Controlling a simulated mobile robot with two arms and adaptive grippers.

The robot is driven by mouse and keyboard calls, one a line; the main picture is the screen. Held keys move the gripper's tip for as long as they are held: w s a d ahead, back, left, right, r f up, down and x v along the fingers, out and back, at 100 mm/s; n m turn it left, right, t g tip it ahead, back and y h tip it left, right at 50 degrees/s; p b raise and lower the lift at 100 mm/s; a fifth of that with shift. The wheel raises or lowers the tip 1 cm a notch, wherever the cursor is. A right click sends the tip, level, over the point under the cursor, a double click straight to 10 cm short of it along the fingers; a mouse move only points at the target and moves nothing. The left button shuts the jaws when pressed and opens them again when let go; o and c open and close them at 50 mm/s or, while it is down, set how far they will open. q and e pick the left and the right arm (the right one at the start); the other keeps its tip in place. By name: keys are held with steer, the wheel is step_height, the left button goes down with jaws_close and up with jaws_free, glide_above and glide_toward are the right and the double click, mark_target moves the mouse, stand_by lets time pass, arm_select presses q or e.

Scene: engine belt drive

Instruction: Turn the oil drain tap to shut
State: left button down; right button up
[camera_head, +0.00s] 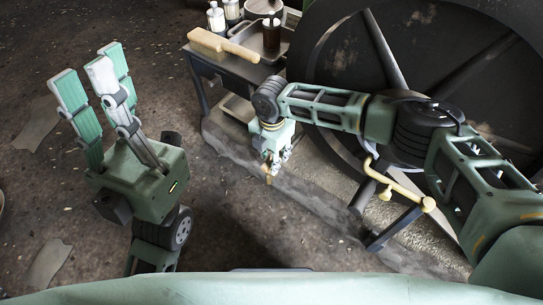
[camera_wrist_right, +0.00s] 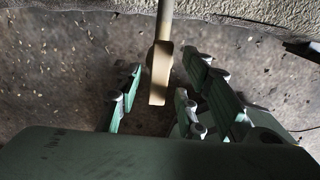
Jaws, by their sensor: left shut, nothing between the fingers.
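The oil drain tap shows in the right wrist view as a tan lever (camera_wrist_right: 160,72) at the end of a thin pale pipe (camera_wrist_right: 165,20). The lever lies roughly in line with the pipe in this view. My right gripper (camera_wrist_right: 162,60) is open, its fingers on either side of the lever with a gap showing on both sides. In the head view my right gripper (camera_head: 272,165) points down beside the stone base, and a small tan bit of the tap (camera_head: 268,173) shows at its fingertips. My left gripper (camera_head: 93,66) is shut, empty and raised at the left, far from the tap.
A large dark flywheel (camera_head: 340,70) stands behind my right arm. A metal cart (camera_head: 212,58) with a brush (camera_head: 222,45) and bottles (camera_head: 216,18) is at the top. A yellow-handled lever (camera_head: 400,190) stands right of the gripper. The stone base edge (camera_head: 310,195) runs close by.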

steer(key=shift+c, duration=0.2)
jaws_close()
